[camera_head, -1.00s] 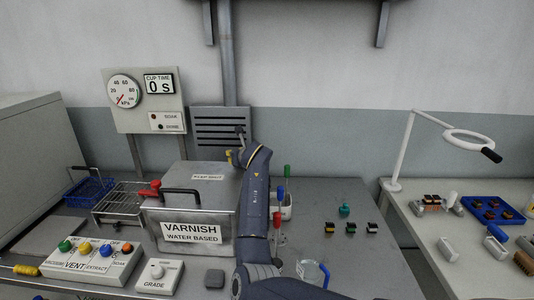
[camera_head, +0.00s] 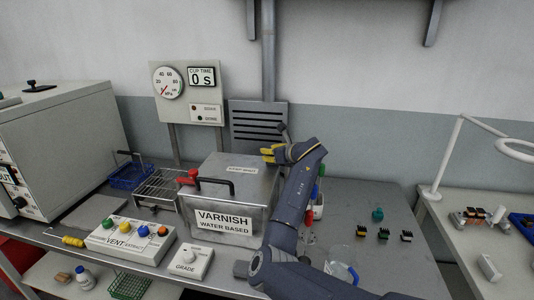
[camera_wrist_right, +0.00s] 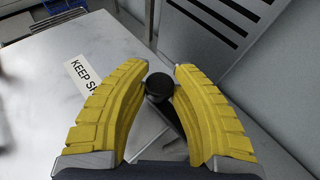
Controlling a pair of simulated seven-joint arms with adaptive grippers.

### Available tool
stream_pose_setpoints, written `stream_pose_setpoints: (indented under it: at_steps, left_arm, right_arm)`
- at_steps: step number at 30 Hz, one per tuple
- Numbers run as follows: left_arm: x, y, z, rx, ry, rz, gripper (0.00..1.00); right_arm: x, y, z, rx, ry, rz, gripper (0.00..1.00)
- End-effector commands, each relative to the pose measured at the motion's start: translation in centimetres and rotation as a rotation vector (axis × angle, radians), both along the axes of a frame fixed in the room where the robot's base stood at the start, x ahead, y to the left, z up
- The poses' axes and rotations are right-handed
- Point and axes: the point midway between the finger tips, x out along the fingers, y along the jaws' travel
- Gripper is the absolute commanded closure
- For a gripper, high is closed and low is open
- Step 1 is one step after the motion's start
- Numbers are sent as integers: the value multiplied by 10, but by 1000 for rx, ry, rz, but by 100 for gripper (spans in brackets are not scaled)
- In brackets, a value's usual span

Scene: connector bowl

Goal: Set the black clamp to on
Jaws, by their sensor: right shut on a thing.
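The black clamp's round knob (camera_wrist_right: 158,88) shows in the right wrist view, with a dark stem running down and right from it. My right gripper (camera_wrist_right: 160,82), with yellow fingers, is shut on this knob, one finger on each side. In the head view my right gripper (camera_head: 268,153) is at the back right of the varnish box (camera_head: 212,200), just above its lid. The clamp's base is hidden there by the fingers and wrist. My left gripper is not in view.
A grey louvred panel (camera_head: 258,119) stands close behind the gripper. A black handle (camera_head: 214,182) rises at the lid's front. A control panel (camera_head: 127,239) and grade knob box (camera_head: 190,262) are in front. A glass beaker (camera_head: 341,260) and small connectors (camera_head: 384,233) lie right.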

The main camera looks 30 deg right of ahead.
Motion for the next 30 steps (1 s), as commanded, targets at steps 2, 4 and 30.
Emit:
stream_pose_setpoints:
  at_steps: [2, 4, 30]
  left_arm:
    - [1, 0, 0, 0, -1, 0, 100]
    - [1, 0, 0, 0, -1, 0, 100]
    - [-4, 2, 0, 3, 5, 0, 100]
  right_arm:
    - [1, 3, -2, 5, 4, 5, 100]
    - [1, 3, -2, 5, 4, 5, 100]
    - [-25, -3, 9, -1, 2, -3, 48]
